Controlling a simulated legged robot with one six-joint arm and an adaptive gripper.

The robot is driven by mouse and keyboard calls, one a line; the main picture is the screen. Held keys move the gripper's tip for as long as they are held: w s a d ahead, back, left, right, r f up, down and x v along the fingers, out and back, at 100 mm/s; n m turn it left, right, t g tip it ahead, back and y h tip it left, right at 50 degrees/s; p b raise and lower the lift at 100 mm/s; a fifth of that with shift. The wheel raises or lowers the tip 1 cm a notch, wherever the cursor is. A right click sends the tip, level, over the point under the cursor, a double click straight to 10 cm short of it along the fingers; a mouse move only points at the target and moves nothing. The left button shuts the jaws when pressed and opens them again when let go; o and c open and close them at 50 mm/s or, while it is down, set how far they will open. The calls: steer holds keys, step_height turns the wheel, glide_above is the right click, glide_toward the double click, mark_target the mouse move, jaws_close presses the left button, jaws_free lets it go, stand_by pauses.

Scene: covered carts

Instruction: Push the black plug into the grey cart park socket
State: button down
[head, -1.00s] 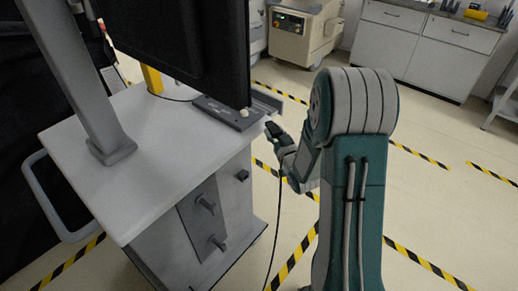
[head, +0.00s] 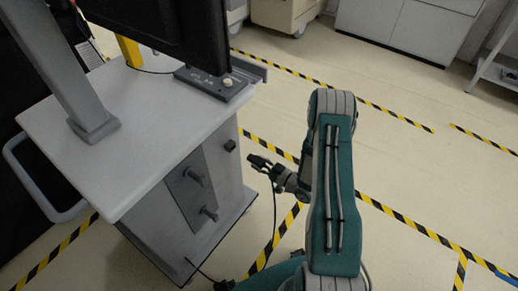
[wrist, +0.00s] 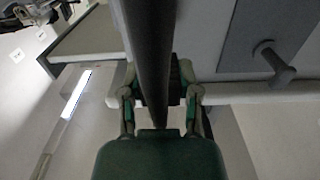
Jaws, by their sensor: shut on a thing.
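My gripper (head: 262,164) is shut on the black plug (head: 255,160), in the open space just right of the cart (head: 217,165). The plug points left towards the cart's side, with a visible gap. A black cable (head: 274,215) hangs from it. A small dark block on the cart's side (head: 230,145), which looks like the park socket, sits slightly above and left of the plug; its opening cannot be made out. In the wrist view my gripper (wrist: 160,92) has a finger on each side of the dark plug (wrist: 183,78), and the thick cable crosses in front, hiding much of it.
Two dark pegs stick out of a grey panel (head: 180,193) on the cart's side; one peg (wrist: 275,62) shows in the wrist view. The cart top carries a monitor and a control box (head: 217,83) above.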

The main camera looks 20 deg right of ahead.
steer(key=shift+x, duration=2.85)
steer(key=shift+x, duration=1.7)
steer(key=shift+c, duration=1.2)
jaws_free()
steer(key=shift+r, duration=0.1)
steer(key=v, duration=1.2)
